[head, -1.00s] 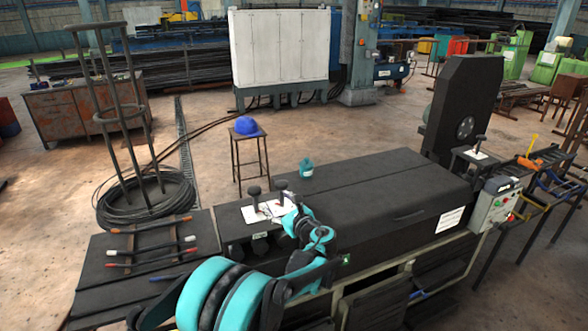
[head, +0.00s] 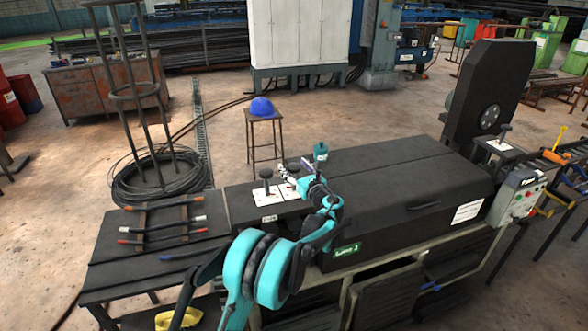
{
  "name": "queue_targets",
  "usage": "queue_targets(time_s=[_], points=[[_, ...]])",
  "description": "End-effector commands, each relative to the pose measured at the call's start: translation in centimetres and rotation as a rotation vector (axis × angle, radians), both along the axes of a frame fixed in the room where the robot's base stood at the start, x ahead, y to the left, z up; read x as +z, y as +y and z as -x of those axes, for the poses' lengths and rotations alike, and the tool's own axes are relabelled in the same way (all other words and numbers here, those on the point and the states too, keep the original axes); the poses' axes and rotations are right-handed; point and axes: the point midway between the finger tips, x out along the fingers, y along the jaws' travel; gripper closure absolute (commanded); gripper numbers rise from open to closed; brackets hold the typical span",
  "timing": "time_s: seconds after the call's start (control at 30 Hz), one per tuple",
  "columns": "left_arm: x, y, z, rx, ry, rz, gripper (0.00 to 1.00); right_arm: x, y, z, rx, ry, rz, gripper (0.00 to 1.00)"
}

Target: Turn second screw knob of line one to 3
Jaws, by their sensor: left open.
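Two black screw knobs stand side by side on white plates on the left part of the dark machine: the left knob (head: 266,174) and the right knob (head: 293,168). A third black knob (head: 504,130) stands on a white plate at the far right end. My left gripper (head: 288,176) is open, low beside the right knob of the pair. Its fingers are small and overlap the plate, so I cannot tell whether they touch the knob. The plate markings are too small to read. My right gripper is not in view.
The machine's long dark cover (head: 400,185) lies right of my arm. A rack with several rods (head: 160,230) is at left. A stool (head: 264,140) holds a blue helmet (head: 262,107). A green label (head: 346,250) shows on the front.

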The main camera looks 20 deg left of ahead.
Motion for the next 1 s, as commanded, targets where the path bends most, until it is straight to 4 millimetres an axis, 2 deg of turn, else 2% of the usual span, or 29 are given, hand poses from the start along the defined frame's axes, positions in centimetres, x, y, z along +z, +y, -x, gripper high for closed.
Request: queue_targets(time_s=[0.13,0.17,0.3,0.33,0.37,0.73,1.0], points=[[0.02,0.00,0.00,0.000,0.000,0.000,0.35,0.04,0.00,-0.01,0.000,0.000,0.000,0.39],[0.02,0.00,0.01,0.000,0.000,0.000,0.38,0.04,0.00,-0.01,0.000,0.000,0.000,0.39],[0.02,-0.01,0.02,0.000,-0.001,0.001,0.75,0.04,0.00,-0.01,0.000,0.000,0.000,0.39],[0.02,-0.01,0.02,0.000,-0.001,0.001,0.83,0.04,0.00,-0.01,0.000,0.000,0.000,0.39],[0.02,-0.01,0.02,0.000,-0.001,0.001,0.86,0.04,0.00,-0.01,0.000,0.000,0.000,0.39],[0.01,0.11,0.07,-0.040,-0.001,0.001,0.86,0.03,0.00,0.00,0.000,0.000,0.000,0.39],[0.01,0.26,0.16,-0.203,-0.001,0.001,0.86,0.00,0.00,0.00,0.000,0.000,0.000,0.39]])
